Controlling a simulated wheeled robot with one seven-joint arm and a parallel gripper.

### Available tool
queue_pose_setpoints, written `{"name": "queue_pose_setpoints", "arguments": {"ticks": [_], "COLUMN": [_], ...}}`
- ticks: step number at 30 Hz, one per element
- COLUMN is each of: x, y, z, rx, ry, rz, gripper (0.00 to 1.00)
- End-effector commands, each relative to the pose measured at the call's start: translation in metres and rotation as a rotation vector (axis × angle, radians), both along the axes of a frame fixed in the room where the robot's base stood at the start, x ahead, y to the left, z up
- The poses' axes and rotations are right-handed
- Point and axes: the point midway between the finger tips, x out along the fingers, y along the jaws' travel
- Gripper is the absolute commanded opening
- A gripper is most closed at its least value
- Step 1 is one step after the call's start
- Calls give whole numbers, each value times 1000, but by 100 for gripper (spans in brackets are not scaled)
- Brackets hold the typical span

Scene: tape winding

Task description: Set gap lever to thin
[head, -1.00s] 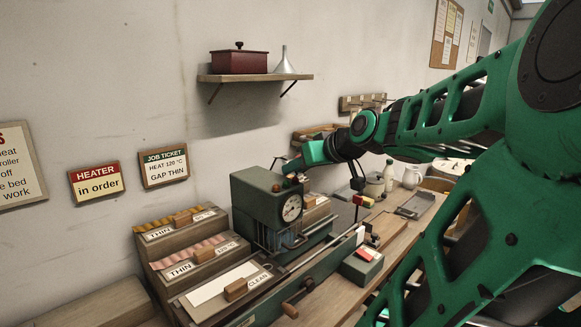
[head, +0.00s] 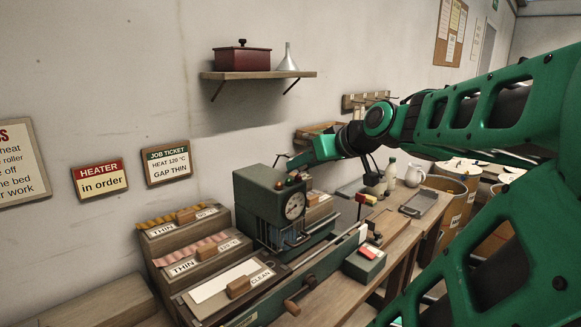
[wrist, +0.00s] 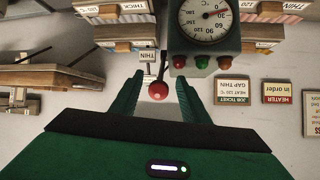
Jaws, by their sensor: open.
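The gap lever shows in the wrist view as a thin dark rod with a red ball knob (wrist: 158,91). A small THIN plate (wrist: 148,56) is beside the rod. My gripper (wrist: 156,88) is open, one finger on each side of the knob in the picture; I cannot tell the depth or whether they touch it. In the head view my gripper (head: 283,160) is small, above and behind the green machine (head: 259,207); the lever is not clearly seen there. The job ticket (head: 166,164) reads HEAT 120 °C, GAP THIN.
The machine carries a round dial (head: 295,205) and small coloured lamps (wrist: 201,62) close to the lever. Labelled wooden trays (head: 205,250) stand at its left. A wall shelf (head: 258,76) hangs above. The bench (head: 335,300) has some free room in front.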

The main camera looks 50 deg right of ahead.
Motion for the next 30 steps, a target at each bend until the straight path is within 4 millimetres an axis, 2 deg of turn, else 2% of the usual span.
{"name": "queue_pose_setpoints", "arguments": {"ticks": [6,12,18,25,26,30], "x": [-34,-57,-65,-66,-66,-61], "y": [5,10,12,12,12,9], "z": [22,36,40,40,40,47], "rx": [-2,-1,0,0,0,6], "ry": [-3,-1,2,2,2,22], "rz": [-3,-1,0,0,0,10], "gripper": [42,42,42,42,37,3]}}
